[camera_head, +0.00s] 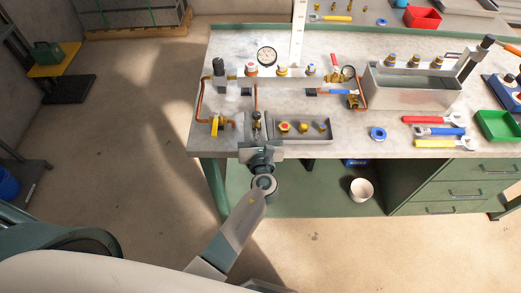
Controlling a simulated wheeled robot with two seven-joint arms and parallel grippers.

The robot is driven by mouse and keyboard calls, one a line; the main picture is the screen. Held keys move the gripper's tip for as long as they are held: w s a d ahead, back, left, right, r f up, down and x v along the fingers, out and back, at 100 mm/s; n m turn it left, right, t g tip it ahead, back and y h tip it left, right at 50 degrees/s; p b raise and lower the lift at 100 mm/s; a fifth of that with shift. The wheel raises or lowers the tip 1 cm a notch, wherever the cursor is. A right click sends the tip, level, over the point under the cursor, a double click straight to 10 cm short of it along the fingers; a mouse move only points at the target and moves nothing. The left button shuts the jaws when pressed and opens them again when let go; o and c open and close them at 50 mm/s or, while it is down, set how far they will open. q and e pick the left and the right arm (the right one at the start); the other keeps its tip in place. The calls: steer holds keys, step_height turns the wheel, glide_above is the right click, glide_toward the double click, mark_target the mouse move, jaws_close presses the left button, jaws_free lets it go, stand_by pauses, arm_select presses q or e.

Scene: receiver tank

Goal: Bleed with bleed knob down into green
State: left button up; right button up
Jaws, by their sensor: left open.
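My left gripper (259,143) is at the front edge of the bench, open, its fingers pointing away from me. Just beyond it stands a small brass fitting with a dark top (256,116), under a vertical copper pipe; I cannot tell whether the fingers touch it, or whether it is the bleed knob. A round white-faced gauge (267,56) is at the back of the pipework. A smaller gauge (347,73) sits on the right-hand brass assembly. The needles and any green band are too small to read. My right gripper is not in view.
A grey tray (321,137) with several brass fittings is right of the gripper. A yellow-handled valve (217,125) is to its left. A metal box (405,98), wrenches (433,119) and a green bin (499,125) lie further right. The floor at left is mostly clear.

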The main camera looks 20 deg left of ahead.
arm_select(q)
steer(key=b+v, duration=0.2)
steer(key=v, duration=0.9)
steer(key=shift+s+b, duration=0.4)
steer(key=shift+d, duration=0.1)
